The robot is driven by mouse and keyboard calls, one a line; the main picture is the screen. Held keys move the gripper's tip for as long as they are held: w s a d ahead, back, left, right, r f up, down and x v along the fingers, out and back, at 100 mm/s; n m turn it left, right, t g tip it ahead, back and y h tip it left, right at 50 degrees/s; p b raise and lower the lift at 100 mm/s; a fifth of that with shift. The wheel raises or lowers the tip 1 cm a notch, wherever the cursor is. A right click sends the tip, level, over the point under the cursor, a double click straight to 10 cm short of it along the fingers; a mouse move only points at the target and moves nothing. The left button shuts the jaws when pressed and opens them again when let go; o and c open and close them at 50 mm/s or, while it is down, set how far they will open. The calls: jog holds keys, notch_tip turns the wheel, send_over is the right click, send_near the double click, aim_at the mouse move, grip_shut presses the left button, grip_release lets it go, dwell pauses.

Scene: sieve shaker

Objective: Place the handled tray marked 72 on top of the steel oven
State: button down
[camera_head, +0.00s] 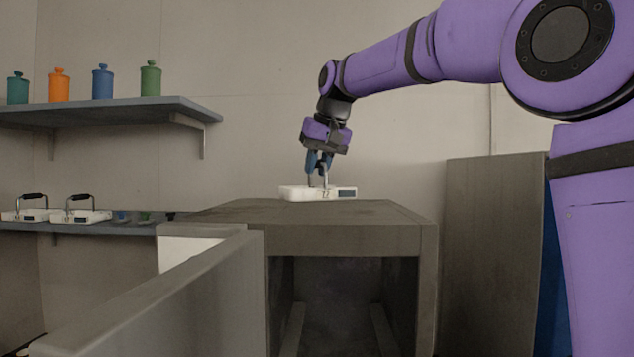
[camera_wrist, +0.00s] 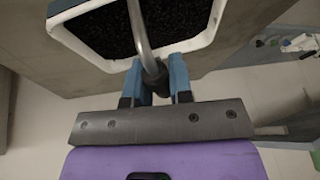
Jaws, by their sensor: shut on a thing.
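The handled tray (camera_head: 312,193) is white with a dark label on its front; the number on it is too small to read. It is over the top of the steel oven (camera_head: 330,238), at or very near the surface; I cannot tell whether it touches. My gripper (camera_head: 319,163) is above the tray, shut on its handle. In the wrist view, the blue fingertips of my gripper (camera_wrist: 160,78) close around the metal handle bar. The tray's white rim (camera_wrist: 88,56) and its dark granular contents show there beside the oven top (camera_wrist: 225,50).
The oven's door (camera_head: 165,300) stands open at the left, its cavity empty. A lower shelf (camera_head: 90,227) holds two other handled trays (camera_head: 82,216) and small items. An upper shelf (camera_head: 100,110) holds several coloured jars. A grey panel (camera_head: 490,255) stands right of the oven.

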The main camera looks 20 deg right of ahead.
jog(key=shift+w+f, duration=0.1)
jog(key=shift+f, duration=1.65)
jog(key=shift+f, duration=0.1)
jog(key=c, duration=1)
grip_release()
jog(key=v, duration=1.2)
